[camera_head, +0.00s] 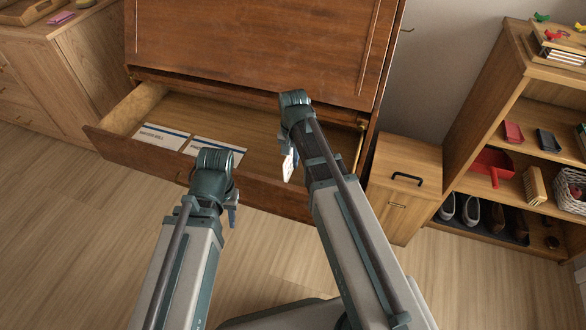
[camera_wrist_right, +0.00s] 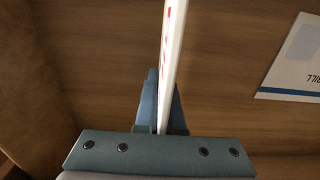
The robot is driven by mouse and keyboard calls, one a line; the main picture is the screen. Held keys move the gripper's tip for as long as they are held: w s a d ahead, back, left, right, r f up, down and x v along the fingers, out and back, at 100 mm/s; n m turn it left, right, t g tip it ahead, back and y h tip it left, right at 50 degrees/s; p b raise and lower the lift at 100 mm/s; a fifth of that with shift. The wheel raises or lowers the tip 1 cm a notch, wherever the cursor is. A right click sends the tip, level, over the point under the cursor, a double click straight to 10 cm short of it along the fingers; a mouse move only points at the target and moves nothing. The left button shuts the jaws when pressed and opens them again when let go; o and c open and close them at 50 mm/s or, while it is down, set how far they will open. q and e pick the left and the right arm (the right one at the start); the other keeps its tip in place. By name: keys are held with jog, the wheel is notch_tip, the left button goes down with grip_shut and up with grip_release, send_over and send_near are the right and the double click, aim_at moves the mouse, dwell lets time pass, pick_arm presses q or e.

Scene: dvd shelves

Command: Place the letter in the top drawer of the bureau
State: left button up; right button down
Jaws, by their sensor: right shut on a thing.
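The bureau (camera_head: 250,45) is brown wood, and its top drawer (camera_head: 232,120) stands pulled open below the sloping front. My right gripper (camera_head: 291,150) is over the right part of the open drawer, shut on a white letter (camera_head: 288,166). In the right wrist view the letter (camera_wrist_right: 172,50) shows edge-on as a thin white strip with red marks, between the fingers (camera_wrist_right: 160,105). My left gripper (camera_head: 232,212) is in front of the drawer, turned away; its finger opening cannot be made out.
Two white papers with blue stripes, one at the left (camera_head: 160,136) and one beside it (camera_head: 216,151), lie in the drawer; one (camera_wrist_right: 295,65) also shows in the wrist view. A small cabinet (camera_head: 400,185) and a shelf unit (camera_head: 480,110) stand to the right.

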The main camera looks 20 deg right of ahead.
jog(key=shift+f+b, duration=0.9)
jog(key=shift+f, duration=0.45)
jog(key=shift+f, duration=0.15)
jog(key=c, duration=1)
grip_release()
jog(key=shift+c, duration=0.2)
notch_tip(320, 180, up, 12)
jog(key=p, duration=1.2)
jog(key=shift+r, duration=0.2)
jog(key=shift+r, duration=0.1)
